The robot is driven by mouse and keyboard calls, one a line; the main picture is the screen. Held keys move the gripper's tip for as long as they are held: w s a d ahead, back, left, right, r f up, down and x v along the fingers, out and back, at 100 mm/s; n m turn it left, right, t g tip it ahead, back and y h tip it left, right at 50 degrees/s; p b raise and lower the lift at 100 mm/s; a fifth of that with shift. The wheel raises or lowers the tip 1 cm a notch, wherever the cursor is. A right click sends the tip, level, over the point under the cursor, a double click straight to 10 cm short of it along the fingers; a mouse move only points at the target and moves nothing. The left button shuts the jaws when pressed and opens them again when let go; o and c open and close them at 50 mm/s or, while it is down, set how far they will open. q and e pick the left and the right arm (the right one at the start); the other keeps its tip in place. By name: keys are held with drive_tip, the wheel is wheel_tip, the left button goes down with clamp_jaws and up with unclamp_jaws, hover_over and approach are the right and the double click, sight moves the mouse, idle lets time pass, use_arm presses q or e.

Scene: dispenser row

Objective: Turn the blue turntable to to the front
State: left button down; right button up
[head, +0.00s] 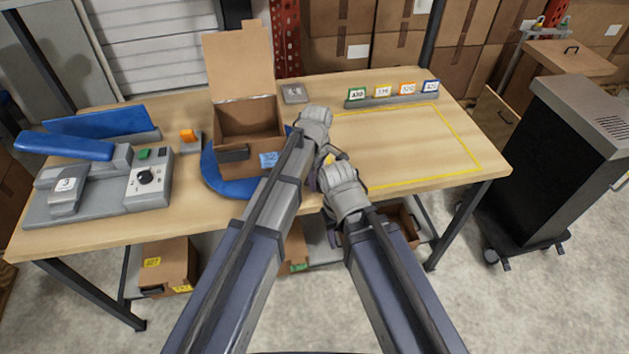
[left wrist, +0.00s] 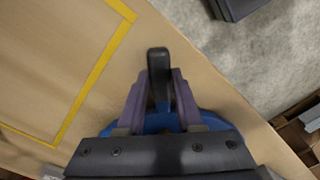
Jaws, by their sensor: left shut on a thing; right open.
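The blue turntable (head: 222,180) is a round disc on the workbench, left of centre in the head view. An open-lidded cardboard box (head: 245,120) with a dark front handle and a blue label stands on it. My left gripper (head: 313,181) is at the turntable's right side, partly hidden by my arms. In the left wrist view, its purple fingers (left wrist: 158,100) are shut on a black handle (left wrist: 158,65), with the blue turntable edge (left wrist: 165,123) beneath. My right gripper (head: 347,225) is open near the table's front edge; its fingers are mostly hidden.
A blue-armed sealing machine (head: 100,180) with a dial stands on the left. Numbered cards (head: 395,96) stand at the back. A yellow outlined area (head: 410,145) on the right is clear. A black cabinet (head: 565,150) stands beyond the bench's right end.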

use_arm(q)
drive_tip(key=shift+w, duration=0.25)
drive_tip(key=c, duration=0.6)
unclamp_jaws()
drive_tip(key=shift+d, duration=0.1)
drive_tip(key=shift+o, duration=0.2)
drive_tip(key=shift+r, duration=0.1)
wheel_tip(320, 180, up, 8)
drive_tip(key=p, duration=0.8)
drive_tip(key=shift+f, duration=0.2)
